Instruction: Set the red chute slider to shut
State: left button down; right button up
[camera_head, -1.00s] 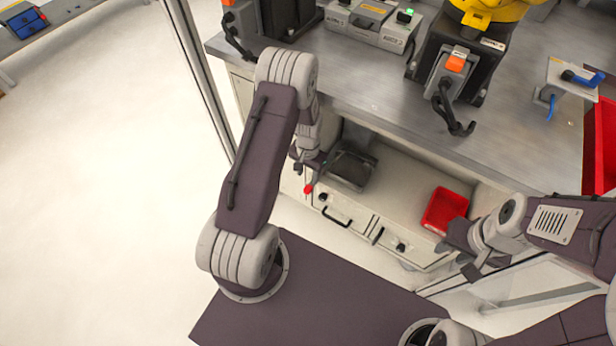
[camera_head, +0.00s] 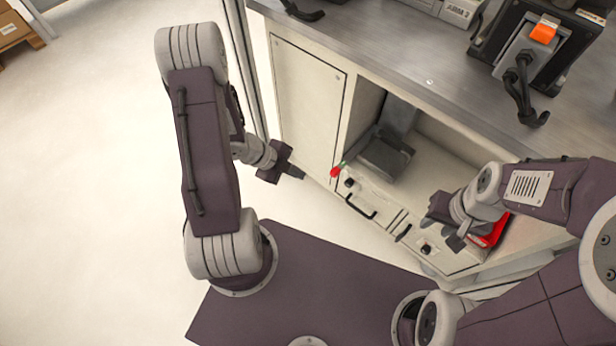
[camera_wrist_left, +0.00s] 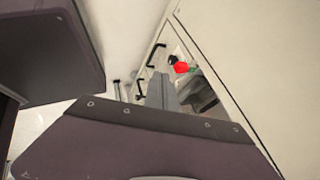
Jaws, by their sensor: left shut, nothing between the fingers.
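The red chute slider (camera_head: 335,171) is a small red knob at the front left of the dark chute unit (camera_head: 384,157) in the open bay under the bench. It also shows as a red spot in the left wrist view (camera_wrist_left: 181,68), beyond my fingers. My left gripper (camera_head: 299,173) is shut and empty, to the left of the knob and apart from it. In the left wrist view its fingers (camera_wrist_left: 161,92) are together. My right gripper (camera_head: 447,234) is in front of the bay's right part; its finger opening is not clear.
A red bin (camera_head: 491,232) sits behind my right gripper, partly hidden.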

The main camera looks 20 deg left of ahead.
aim_at(334, 170)
pick_arm(q)
jog(key=w+d+f+b, duration=0.6)
jog(key=d+f+b, duration=0.1)
jog(key=shift+w+f, duration=0.2)
jog(key=shift+f, duration=0.15)
dwell(0.4)
jog(key=shift+w+r+p, duration=0.25)
jog(key=shift+w+p, duration=0.05)
jog(key=shift+p, duration=0.15)
jog(key=shift+w+d+p, duration=0.25)
jog(key=shift+w+p, duration=0.05)
jog(key=shift+w, duration=0.25)
jog(key=shift+w+d+p, duration=0.2)
jog(key=shift+w+p, duration=0.1)
jog(key=shift+w, duration=0.2)
jog(key=shift+w+f, duration=0.15)
jog(key=shift+w, duration=0.05)
